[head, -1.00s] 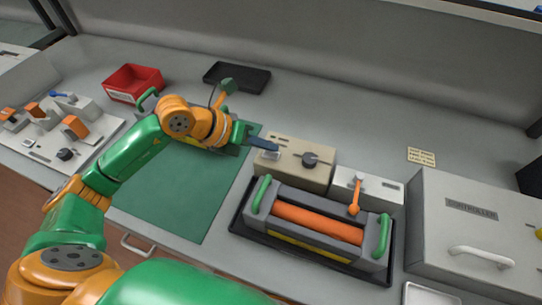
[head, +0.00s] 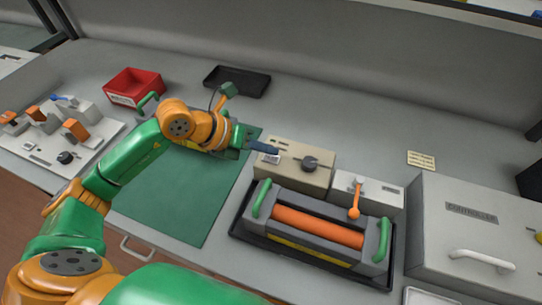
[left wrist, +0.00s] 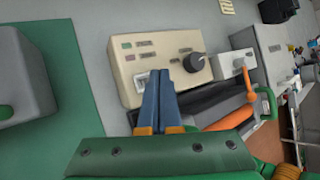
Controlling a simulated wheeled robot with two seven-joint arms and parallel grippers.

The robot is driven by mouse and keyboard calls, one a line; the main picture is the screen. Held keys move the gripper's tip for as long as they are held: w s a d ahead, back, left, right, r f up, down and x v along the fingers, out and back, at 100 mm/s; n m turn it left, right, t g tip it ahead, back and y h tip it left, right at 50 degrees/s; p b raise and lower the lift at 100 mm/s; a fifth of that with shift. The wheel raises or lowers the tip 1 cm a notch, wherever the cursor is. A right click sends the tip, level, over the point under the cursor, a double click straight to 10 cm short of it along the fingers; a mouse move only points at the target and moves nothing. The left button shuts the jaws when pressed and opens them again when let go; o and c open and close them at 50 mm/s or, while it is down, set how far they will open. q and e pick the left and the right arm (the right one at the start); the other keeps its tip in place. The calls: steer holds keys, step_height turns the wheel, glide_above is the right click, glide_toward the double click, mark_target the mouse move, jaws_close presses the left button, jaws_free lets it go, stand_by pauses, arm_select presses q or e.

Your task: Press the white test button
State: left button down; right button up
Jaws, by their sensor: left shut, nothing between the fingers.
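A beige box (head: 307,177) with a dark round knob (head: 310,163) stands at the right edge of the green mat. It also shows in the left wrist view (left wrist: 163,47). A pale button-like patch (left wrist: 141,84) lies on its face near the mat side, partly hidden by my fingers; it also shows in the head view (head: 271,159). I cannot make out its label. My left gripper (head: 277,151) is shut and empty, its blue fingertips over the box beside this patch. Touching or apart, I cannot tell. My right gripper is not in view.
A dark tray (head: 236,230) with a grey and orange cartridge unit stands in front of the box. A white box with an orange lever (head: 355,197) is right of it. A controller box (head: 480,225) stands further right. The green mat (head: 170,205) has free room in front.

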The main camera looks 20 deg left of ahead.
mark_target(267, 161)
arm_select(q)
steer(key=shift+f, duration=0.1)
stand_by(0.7)
steer(key=shift+f+b, duration=0.3)
steer(key=shift+b, duration=0.15)
steer(key=shift+f+b, duration=0.4)
stand_by(0.4)
steer(key=shift+r, duration=0.1)
steer(key=shift+r+p, duration=0.65)
steer(key=shift+r, duration=0.05)
step_height(267, 161, up, 5)
steer(key=p, duration=0.4)
steer(key=shift+r, duration=0.15)
stand_by(0.5)
